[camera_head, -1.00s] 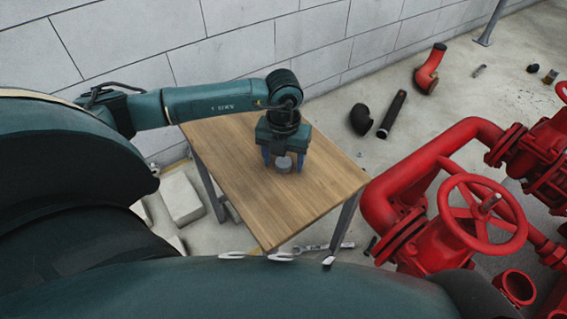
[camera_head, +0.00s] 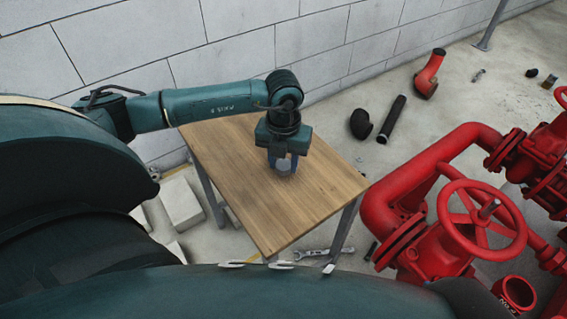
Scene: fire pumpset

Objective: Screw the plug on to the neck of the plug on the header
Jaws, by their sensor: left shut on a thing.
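The plug (camera_head: 284,165) is a small grey round piece at the middle of the wooden table. My left gripper (camera_head: 283,164) points down over the table, its blue fingers shut on the sides of the plug. I cannot tell whether the plug touches the tabletop. The red header pipework (camera_head: 390,205) stands to the right of the table. I cannot make out the plug neck on it for certain. An open red pipe end (camera_head: 516,292) faces up at the lower right. My right gripper is not in view.
The wooden table (camera_head: 225,145) is otherwise bare. A red handwheel valve (camera_head: 483,220) sticks up right of it. A wrench (camera_head: 320,252) lies on the floor by the table's front. Black pipe pieces (camera_head: 391,119) and a red elbow (camera_head: 430,75) lie behind on the floor. A block wall closes the back.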

